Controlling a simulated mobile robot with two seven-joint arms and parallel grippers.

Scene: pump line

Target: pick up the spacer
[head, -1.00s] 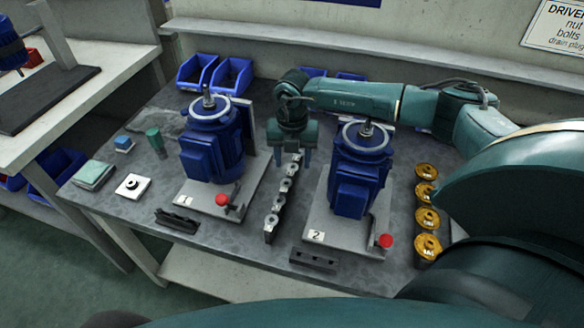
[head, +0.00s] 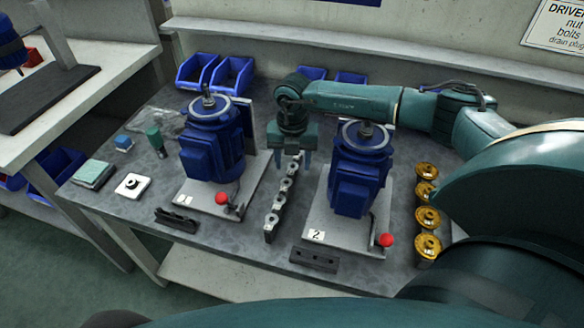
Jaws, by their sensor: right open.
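A narrow dark rack (head: 270,235) stands between the two blue motors and carries a row of several small grey ring-topped parts, which look like the spacers (head: 280,198). My right gripper (head: 293,163) points down at the far end of this row. It is open, one finger on each side of the row's far end. The farthest part shows between the fingers, and I cannot tell whether they touch it. My left gripper is not in view.
Blue motor 1 (head: 210,150) and blue motor 2 (head: 360,175) stand on plates with red-knobbed levers, close on both sides of the rack. Several brass parts (head: 427,218) line the right. A black holder (head: 314,259) lies in front. Blue bins (head: 232,75) stand behind.

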